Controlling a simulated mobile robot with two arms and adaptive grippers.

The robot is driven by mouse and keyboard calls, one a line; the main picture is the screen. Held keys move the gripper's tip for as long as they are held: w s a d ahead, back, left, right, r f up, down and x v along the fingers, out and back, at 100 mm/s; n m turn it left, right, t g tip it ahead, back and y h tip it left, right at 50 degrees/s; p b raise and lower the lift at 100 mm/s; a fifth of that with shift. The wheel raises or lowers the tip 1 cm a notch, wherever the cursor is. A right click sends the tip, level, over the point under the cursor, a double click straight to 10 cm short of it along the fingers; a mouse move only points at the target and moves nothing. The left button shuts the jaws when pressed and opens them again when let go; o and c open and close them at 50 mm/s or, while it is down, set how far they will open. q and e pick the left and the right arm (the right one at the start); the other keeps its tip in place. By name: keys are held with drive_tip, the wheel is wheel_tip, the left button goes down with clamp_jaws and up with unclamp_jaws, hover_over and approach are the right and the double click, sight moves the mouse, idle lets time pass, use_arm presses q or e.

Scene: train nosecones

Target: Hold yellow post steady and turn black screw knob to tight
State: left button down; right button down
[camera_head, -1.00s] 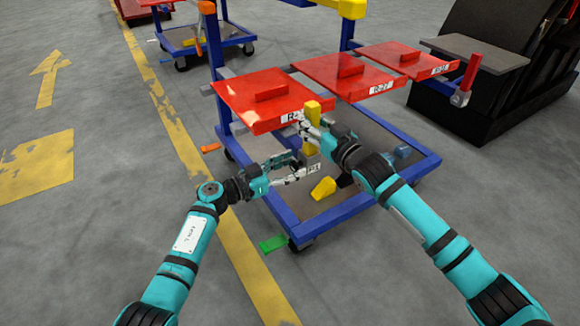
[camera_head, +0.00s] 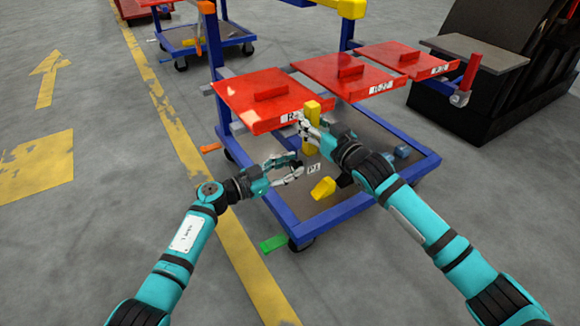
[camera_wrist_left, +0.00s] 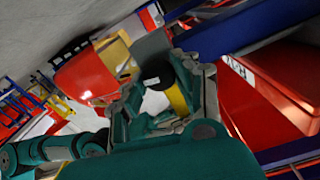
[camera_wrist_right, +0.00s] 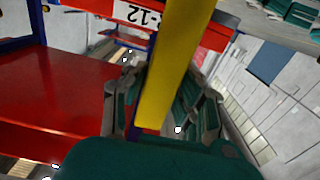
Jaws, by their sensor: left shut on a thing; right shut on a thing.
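The yellow post (camera_head: 312,126) stands upright at the near side of the cart, in front of the left red panel. My right gripper (camera_head: 318,130) is shut on the post, which runs between its fingers in the right wrist view (camera_wrist_right: 178,70). My left gripper (camera_head: 290,170) is lower and to the left of the post. In the left wrist view the dark round end of the black screw knob (camera_wrist_left: 151,82) shows between its fingers, with a yellow round part (camera_wrist_left: 177,99) beside it. My fingers hide much of the knob, and in the head view I cannot make it out.
Red panels (camera_head: 262,95) stand in a row on the blue-framed cart (camera_head: 345,212). A yellow block (camera_head: 323,188) lies on its lower deck and a green pedal (camera_head: 273,243) juts out at the near corner. A black stand (camera_head: 470,100) is at the right. Floor at the left is free.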

use_arm(q)
drive_tip(key=m, duration=0.8)
drive_tip(key=shift+f, duration=0.1)
drive_tip(key=m, duration=0.3)
drive_tip(key=shift+s+m, duration=0.1)
drive_tip(key=shift+m, duration=0.3)
drive_tip(key=shift+f+m, duration=0.1)
drive_tip(key=shift+m, duration=1.8)
drive_tip(key=c, duration=1)
unclamp_jaws()
drive_tip(key=shift+o, duration=0.2)
drive_tip(key=v, duration=1.2)
